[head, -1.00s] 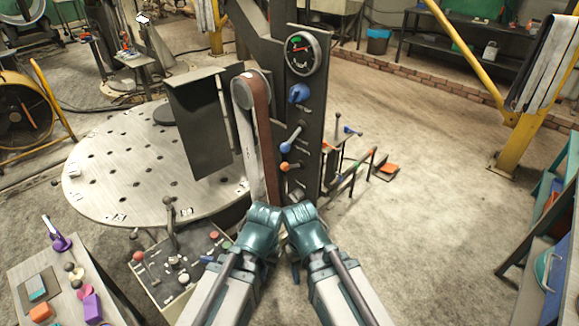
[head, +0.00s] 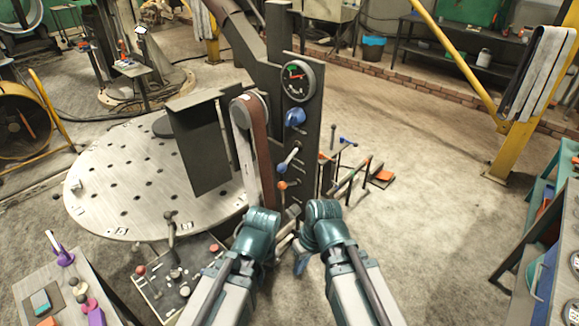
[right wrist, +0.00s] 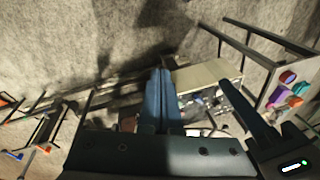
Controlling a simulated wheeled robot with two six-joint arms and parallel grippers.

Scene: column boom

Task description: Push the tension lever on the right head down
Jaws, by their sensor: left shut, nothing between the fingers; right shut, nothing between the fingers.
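The dark upright head (head: 307,150) with a brown belt (head: 256,140) stands in the middle of the head view. Its front plate carries a blue-knobbed lever (head: 290,158), tilted with its far end up, and an orange-knobbed lever (head: 284,186) below it. I cannot tell which is the tension lever. My left gripper (head: 260,226) is low in front of the belt, below these levers; its fingers are mostly hidden by the wrist. My right gripper (head: 302,262) is below and right of it, shut and empty. Its blue fingers lie together in the right wrist view (right wrist: 163,98).
A round gauge (head: 297,80) and a blue knob (head: 295,117) sit higher on the plate. A perforated round table (head: 120,190) is left, with a control box (head: 180,275) in front. A rack with small levers (head: 350,170) stands behind right.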

